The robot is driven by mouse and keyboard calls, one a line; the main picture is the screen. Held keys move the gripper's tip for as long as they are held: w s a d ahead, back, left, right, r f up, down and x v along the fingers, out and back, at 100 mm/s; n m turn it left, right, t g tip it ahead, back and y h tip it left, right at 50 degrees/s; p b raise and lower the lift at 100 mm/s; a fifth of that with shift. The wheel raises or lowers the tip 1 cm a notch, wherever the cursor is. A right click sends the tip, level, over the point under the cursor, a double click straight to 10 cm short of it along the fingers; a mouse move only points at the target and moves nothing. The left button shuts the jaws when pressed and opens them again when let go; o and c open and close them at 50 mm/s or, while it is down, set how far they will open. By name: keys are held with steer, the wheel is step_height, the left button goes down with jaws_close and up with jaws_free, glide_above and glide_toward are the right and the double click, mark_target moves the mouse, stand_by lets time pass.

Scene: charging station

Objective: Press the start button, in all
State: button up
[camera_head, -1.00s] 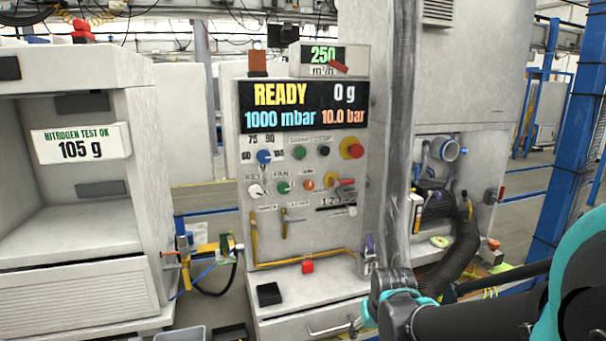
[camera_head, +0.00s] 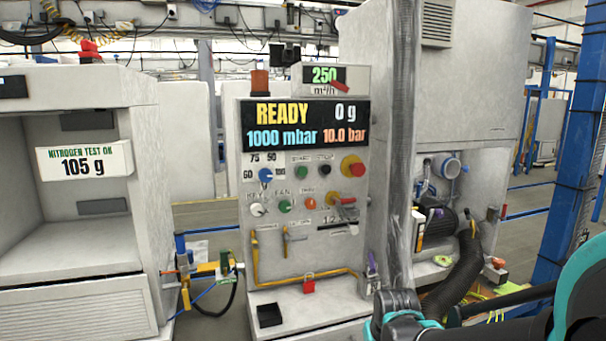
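The control panel (camera_head: 270,262) stands upright in the middle of the view. A round green button (camera_head: 302,172) sits in its upper button row under a small label that looks like START. A black button (camera_head: 325,169) is to its right, and a red mushroom button (camera_head: 352,166) on yellow is beyond that. A second green control (camera_head: 284,206) sits lower, under the FAN label. The display (camera_head: 304,125) reads READY, 0 g, 1000 mbar and 10.0 bar. Part of my arm shows at the lower right, apart from the buttons. My gripper's fingers are not visible.
A blue selector knob (camera_head: 265,176), a KEY switch (camera_head: 258,210), an orange control (camera_head: 310,203) and a red-handled lever (camera_head: 347,200) crowd the panel. A vertical grey duct (camera_head: 402,150) stands right of it. A cabinet reading 105 g (camera_head: 84,160) is at left.

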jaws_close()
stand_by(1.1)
